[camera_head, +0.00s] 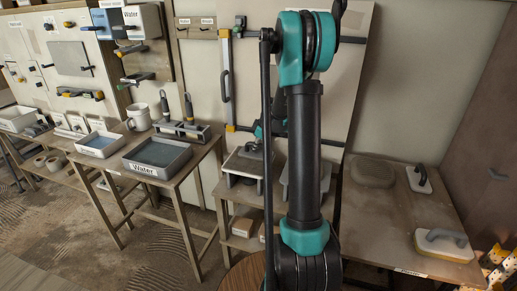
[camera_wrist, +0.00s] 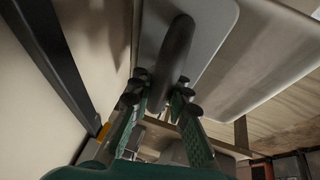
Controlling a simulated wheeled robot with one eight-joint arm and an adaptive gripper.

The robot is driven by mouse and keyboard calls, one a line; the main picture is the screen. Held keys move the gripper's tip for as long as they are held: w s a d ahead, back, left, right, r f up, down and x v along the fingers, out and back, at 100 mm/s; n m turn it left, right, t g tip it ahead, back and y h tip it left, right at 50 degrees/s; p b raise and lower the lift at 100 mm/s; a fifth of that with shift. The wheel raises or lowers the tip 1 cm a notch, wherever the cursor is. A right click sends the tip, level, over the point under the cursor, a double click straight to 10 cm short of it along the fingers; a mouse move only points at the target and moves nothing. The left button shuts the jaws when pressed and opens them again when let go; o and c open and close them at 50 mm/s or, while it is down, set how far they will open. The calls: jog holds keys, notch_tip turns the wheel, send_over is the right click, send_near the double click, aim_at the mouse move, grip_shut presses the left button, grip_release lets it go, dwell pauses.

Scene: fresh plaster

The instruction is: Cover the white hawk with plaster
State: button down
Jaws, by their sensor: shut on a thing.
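My gripper (camera_wrist: 160,92) is shut on a dark rounded handle (camera_wrist: 176,50) in the wrist view. The handle belongs to a flat pale grey plate (camera_wrist: 212,22) with a rounded corner. I cannot tell for sure whether this tool is the white hawk or a trowel. A second, wider pale plate or tray (camera_wrist: 262,62) shows beside it at the right. No plaster is clearly visible on the plate.
A grey water tray (camera_head: 158,172) and a white mug (camera_head: 139,117) stand on the left bench. The right bench holds a black-handled tool (camera_head: 418,184) and a yellow-edged float (camera_head: 446,246). A pale board (camera_head: 345,90) with dark bars stands behind my arm.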

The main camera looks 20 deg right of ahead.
aim_at(248, 146)
jog(key=shift+w+a+f, duration=0.1)
jog(key=shift+w+a, duration=0.35)
jog(key=shift+a, duration=0.25)
jog(key=shift+w+a+f, duration=0.1)
jog(key=shift+w+a, duration=0.3)
jog(key=shift+a, duration=0.25)
jog(key=shift+w+a+r, duration=0.1)
jog(key=shift+w+a, duration=0.35)
jog(key=shift+a, duration=0.15)
jog(key=shift+w+a+r, duration=0.1)
jog(key=shift+w+a, duration=0.3)
jog(key=shift+a, duration=0.2)
notch_tip(248, 146, up, 7)
